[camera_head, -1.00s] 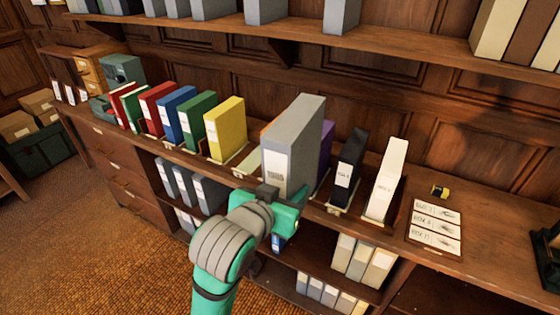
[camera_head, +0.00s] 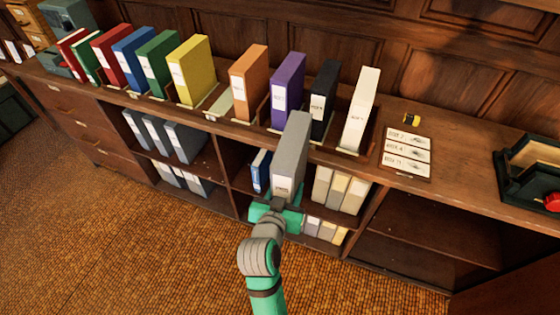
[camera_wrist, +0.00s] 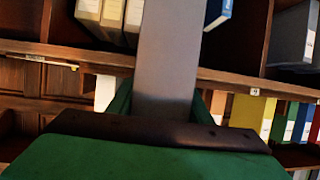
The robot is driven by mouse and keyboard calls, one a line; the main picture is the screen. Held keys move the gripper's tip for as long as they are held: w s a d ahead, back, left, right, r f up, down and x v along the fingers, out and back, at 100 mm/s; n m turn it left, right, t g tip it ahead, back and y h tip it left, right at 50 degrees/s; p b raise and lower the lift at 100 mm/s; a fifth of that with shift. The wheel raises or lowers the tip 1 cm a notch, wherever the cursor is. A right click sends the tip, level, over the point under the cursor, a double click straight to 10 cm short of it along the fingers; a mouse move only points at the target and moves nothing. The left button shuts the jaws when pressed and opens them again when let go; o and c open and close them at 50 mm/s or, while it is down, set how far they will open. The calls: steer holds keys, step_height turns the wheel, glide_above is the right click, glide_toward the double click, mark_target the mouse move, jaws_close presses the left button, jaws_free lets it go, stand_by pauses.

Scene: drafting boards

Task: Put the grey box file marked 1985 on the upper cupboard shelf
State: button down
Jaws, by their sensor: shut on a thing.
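My gripper (camera_head: 277,212) is shut on the grey box file (camera_head: 291,158) and holds it upright in front of the open cupboard. Its white label faces me, with writing too small to read now. In the wrist view the grey file (camera_wrist: 168,60) runs up between the green fingers. The upper cupboard shelf (camera_head: 238,181) behind it bears a blue file (camera_head: 261,171) just left of the held file and several cream and yellow files (camera_head: 340,190) to the right. The held file hides the shelf between them.
Coloured files stand on the counter (camera_head: 222,122) above, including orange (camera_head: 250,83), purple (camera_head: 288,88), black (camera_head: 323,98) and white (camera_head: 360,108). Grey files (camera_head: 180,137) fill part of the left bay. The right bay (camera_head: 425,230) looks empty. The counter edge overhangs close behind the held file.

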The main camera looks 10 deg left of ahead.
steer(key=d+f, duration=0.2)
steer(key=f, duration=0.7)
steer(key=s+d+f, duration=0.1)
steer(key=d+f, duration=0.2)
steer(key=f, duration=0.7)
steer(key=d+f, duration=0.3)
steer(key=f, duration=0.7)
steer(key=shift+s+d+f, duration=0.15)
steer(key=shift+s+d, duration=0.05)
steer(key=shift+d, duration=0.05)
